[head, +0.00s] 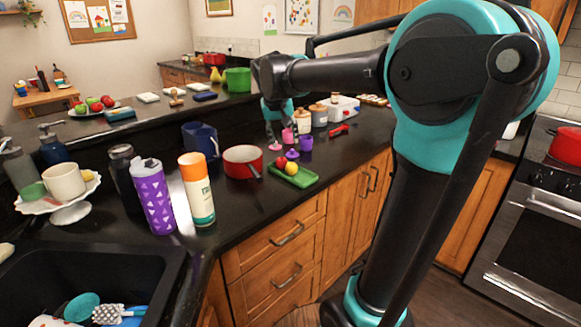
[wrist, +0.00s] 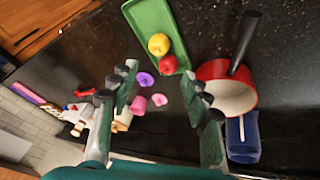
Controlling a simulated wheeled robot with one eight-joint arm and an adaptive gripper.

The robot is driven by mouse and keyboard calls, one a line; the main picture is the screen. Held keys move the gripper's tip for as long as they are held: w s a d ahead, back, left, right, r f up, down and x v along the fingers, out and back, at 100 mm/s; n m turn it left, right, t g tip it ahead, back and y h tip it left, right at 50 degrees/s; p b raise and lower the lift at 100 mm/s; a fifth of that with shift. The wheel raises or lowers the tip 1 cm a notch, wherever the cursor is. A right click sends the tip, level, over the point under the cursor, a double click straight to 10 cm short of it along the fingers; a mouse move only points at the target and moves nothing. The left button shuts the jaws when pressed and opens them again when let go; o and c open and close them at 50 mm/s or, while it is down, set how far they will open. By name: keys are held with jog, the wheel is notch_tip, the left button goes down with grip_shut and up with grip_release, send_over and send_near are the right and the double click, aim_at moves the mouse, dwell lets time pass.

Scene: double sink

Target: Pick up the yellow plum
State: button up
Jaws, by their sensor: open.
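The yellow plum (head: 291,168) lies on a green tray (head: 306,181) on the dark counter, touching or very near a red fruit (head: 281,162). In the wrist view the yellow plum (wrist: 158,44) is on the tray (wrist: 146,15), with the red fruit (wrist: 168,64) just below it. My gripper (wrist: 158,78) is open and empty, its fingers spread wide. The plum appears beyond the fingertips, not between them. In the head view my gripper (head: 279,138) hangs over the counter behind the tray, near the small pink and purple items.
A red pot (head: 242,161) with a dark handle stands left of the tray, with a blue pitcher (head: 201,140) behind it. A purple cup (head: 306,143) and purple item (head: 291,154) stand behind the tray. Bottles (head: 196,190) stand further left. Counter in front of the pot is clear.

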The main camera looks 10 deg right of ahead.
send_near(291, 164)
jog(key=x, duration=0.5)
jog(key=shift+s+a+f, duration=0.1)
jog(key=shift+a, duration=0.1)
jog(key=shift+x, duration=2.7)
jog(key=shift+d, duration=0.15)
jog(key=c, duration=0.9)
jog(key=shift+c, duration=0.2)
